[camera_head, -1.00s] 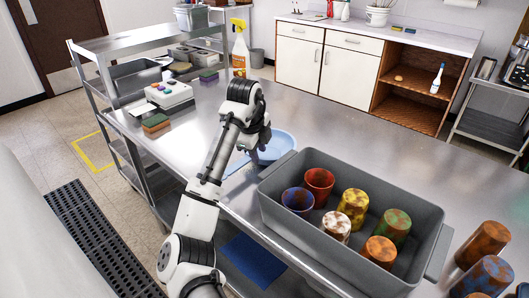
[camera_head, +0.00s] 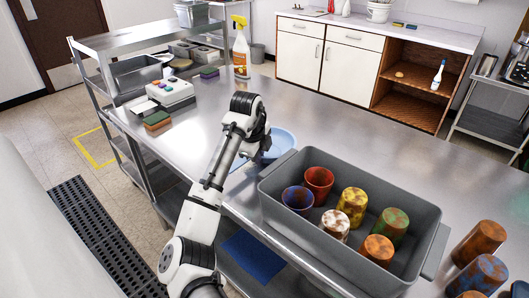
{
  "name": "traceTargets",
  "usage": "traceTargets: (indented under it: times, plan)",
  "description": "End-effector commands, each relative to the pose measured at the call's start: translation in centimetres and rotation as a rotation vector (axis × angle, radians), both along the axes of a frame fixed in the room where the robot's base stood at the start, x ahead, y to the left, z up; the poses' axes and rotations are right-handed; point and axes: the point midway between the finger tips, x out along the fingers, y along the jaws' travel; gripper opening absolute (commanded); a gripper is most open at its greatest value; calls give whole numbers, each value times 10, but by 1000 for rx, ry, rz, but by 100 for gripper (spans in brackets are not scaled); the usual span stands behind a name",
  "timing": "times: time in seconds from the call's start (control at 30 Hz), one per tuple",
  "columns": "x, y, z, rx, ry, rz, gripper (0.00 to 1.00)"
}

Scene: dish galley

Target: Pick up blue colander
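A light blue round dish, seemingly the blue colander (camera_head: 283,143), sits on the steel table behind my arm and left of the grey tub. My wrist and forearm cover much of it, so its holes and full shape cannot be made out. My gripper (camera_head: 262,156) points down at the colander, over or against its near side. Its fingertips are mostly hidden by my arm and small in view. Whether they are open, or touch the rim, I cannot tell.
A grey tub (camera_head: 290,232) with several coloured cups stands close to the right. More cups (camera_head: 478,243) stand beyond it at the lower right. A spray bottle (camera_head: 241,50), a white box (camera_head: 170,97) and sponges (camera_head: 157,121) are at the left and back. The table behind the tub is clear.

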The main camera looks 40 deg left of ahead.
Motion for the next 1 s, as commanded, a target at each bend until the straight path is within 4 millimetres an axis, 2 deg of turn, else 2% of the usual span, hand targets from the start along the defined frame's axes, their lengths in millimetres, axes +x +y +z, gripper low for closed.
traceTargets:
  times: [0.27, 0.47, 0.57, 0.8, 1.0]
  plan:
    - [0, 0, 4, 0, 2, 0, 0]
    - [0, 0, 29, 2, -1, 0, 0]
    - [1, 0, 53, 3, -2, -1, 0]
    - [0, 0, 128, 4, 0, 0, 0]
    - [0, 0, 170, 2, 0, 1, 0]
